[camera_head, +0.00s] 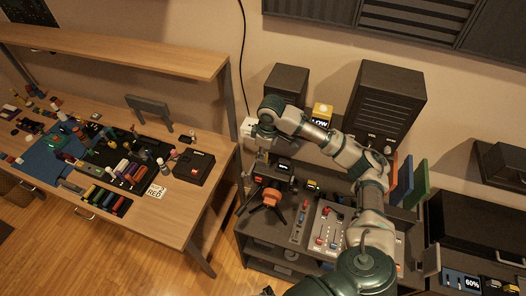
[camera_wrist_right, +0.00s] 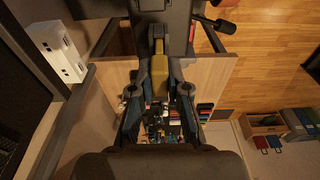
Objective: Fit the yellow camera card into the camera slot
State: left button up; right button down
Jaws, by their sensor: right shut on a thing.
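My right gripper (camera_wrist_right: 160,92) is shut on the yellow camera card (camera_wrist_right: 160,73) in the right wrist view. The card's far end is close to a dark body (camera_wrist_right: 178,35) at the top of that view; I cannot tell whether they touch. In the head view my right arm reaches up and left, and its gripper (camera_head: 259,143) is above the dark camera (camera_head: 281,168). The camera sits by an orange-topped black tripod (camera_head: 268,196) on the dark bench. The card is hidden in the head view, and I cannot make out the slot. My left gripper is not in view.
A yellow box marked LOW (camera_head: 321,112) and dark speakers (camera_head: 386,100) stand behind my arm. A control panel with levers (camera_head: 328,228) lies to the camera's right. The wooden desk (camera_head: 178,218) at left holds many small parts. A white box (camera_wrist_right: 57,50) is on the wall.

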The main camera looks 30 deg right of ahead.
jog(key=shift+f, duration=0.65)
jog(key=c, duration=1.1)
grip_release()
jog(key=shift+r, duration=0.25)
jog(key=r, duration=0.7)
jog(key=s+d+r, duration=0.1)
jog(key=r, duration=0.3)
jog(key=shift+r, duration=0.15)
